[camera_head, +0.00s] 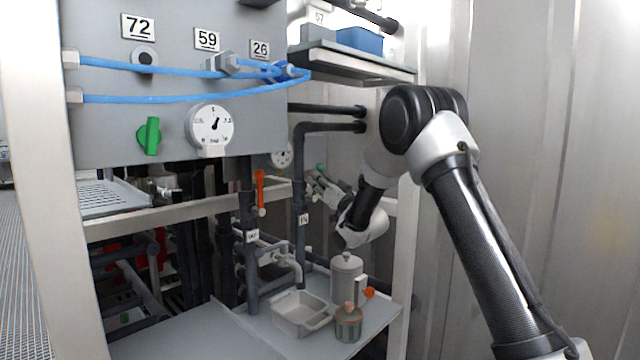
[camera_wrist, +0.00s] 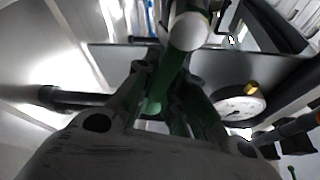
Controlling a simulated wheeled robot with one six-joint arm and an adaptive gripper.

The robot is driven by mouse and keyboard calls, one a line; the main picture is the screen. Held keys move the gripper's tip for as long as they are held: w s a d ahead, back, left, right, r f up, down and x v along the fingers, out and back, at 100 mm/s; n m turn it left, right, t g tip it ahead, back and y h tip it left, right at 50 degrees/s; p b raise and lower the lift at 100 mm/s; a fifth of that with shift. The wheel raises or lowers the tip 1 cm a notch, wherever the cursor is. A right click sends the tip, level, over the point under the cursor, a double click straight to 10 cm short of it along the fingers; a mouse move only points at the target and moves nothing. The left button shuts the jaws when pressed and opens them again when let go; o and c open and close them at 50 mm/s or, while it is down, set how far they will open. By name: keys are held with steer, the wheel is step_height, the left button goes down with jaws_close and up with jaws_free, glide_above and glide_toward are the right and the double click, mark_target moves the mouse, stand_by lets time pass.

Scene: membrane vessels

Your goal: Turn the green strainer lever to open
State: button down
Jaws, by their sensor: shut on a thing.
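The green lever (camera_wrist: 157,92) lies between the fingers of my gripper (camera_wrist: 168,82) in the wrist view, and they are shut on it. Its upper end meets a pale round fitting (camera_wrist: 188,31). In the head view my gripper (camera_head: 325,183) is beside the dark vertical pipe, under the shelf, and a small bit of green (camera_head: 320,167) shows at its fingertips. The fingers and wrist hide most of the lever there, so its exact angle is hard to tell.
A grey panel (camera_head: 100,125) at upper left carries blue hoses, a gauge (camera_head: 211,127) and a green knob (camera_head: 150,137). An orange lever (camera_head: 260,190) stands left of my gripper. A white tray (camera_head: 300,312) and grey canister (camera_head: 346,280) stand below. A wall is close on the right.

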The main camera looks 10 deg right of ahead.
steer(key=shift+s+a+r+n+g+y, duration=0.2)
steer(key=shift+n+y, duration=0.2)
steer(key=shift+n, duration=0.5)
steer(key=shift+s+a+r+n+g+y, duration=0.15)
steer(key=shift+n+y, duration=0.25)
steer(key=shift+n, duration=0.5)
steer(key=shift+s+a+r+n+g+y, duration=0.1)
steer(key=shift+s+a+n+g+y, duration=0.25)
steer(key=shift+n, duration=0.55)
steer(key=shift+w, duration=0.1)
steer(key=c, duration=1.5)
jaws_free()
steer(key=shift+o, duration=0.2)
steer(key=shift+f, duration=0.1)
steer(key=v, duration=1.2)
steer(key=shift+f, duration=0.15)
